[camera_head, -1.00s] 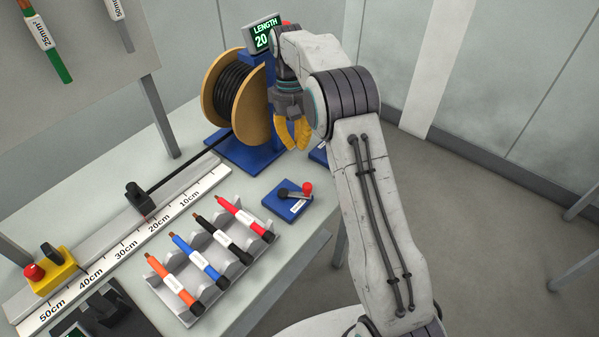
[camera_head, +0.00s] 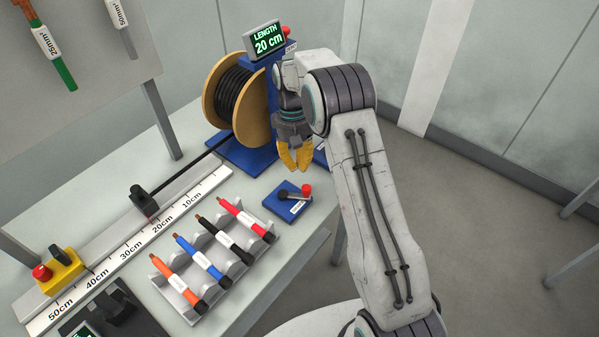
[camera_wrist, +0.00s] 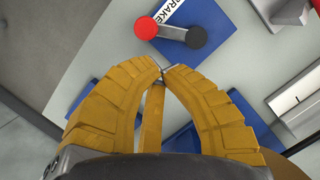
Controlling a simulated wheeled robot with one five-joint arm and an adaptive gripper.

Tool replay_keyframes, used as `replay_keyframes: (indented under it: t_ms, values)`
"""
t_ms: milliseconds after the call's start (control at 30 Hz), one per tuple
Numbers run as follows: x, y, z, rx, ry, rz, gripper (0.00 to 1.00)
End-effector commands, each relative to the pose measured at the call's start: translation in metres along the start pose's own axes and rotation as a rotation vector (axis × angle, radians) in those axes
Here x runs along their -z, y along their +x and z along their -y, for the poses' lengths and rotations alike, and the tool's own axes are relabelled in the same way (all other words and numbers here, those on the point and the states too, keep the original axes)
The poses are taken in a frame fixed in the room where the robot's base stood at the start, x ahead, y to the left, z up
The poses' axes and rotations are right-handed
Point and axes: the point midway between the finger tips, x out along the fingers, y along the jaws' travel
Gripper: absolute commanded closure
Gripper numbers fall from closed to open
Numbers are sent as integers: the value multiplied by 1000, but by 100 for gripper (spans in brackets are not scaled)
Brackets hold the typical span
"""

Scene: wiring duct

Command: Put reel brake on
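The reel brake is a small blue plate (camera_head: 273,204) on the table in front of the reel, with a short grey lever. One lever end has a black knob (camera_head: 283,195), the other a red knob (camera_head: 306,189) to the right. The wrist view shows the red knob (camera_wrist: 146,27) at left, the black knob (camera_wrist: 197,37) at right and the "BRAKE" label (camera_wrist: 182,12). My gripper (camera_head: 294,168) has yellow fingers pointing down, above and behind the brake. In the wrist view its fingertips (camera_wrist: 161,71) meet, empty and apart from the lever.
The cable reel (camera_head: 262,110) stands on a blue base behind the brake, below a display (camera_head: 267,40) reading "LENGTH 20 cm". A grey rack (camera_head: 224,275) holds several coloured cable pieces left of the brake. A measuring rail (camera_head: 125,258) runs along the table.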

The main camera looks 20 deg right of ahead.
Motion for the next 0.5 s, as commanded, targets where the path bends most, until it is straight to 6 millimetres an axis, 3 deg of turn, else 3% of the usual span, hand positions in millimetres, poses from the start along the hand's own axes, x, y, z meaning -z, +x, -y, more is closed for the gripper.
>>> replay_keyframes:
  t_ms: [200, 500]
  values:
    - [0, 28, 0, 0, 0, 2, 100]
    - [0, 44, 0, 0, 0, 0, 100]
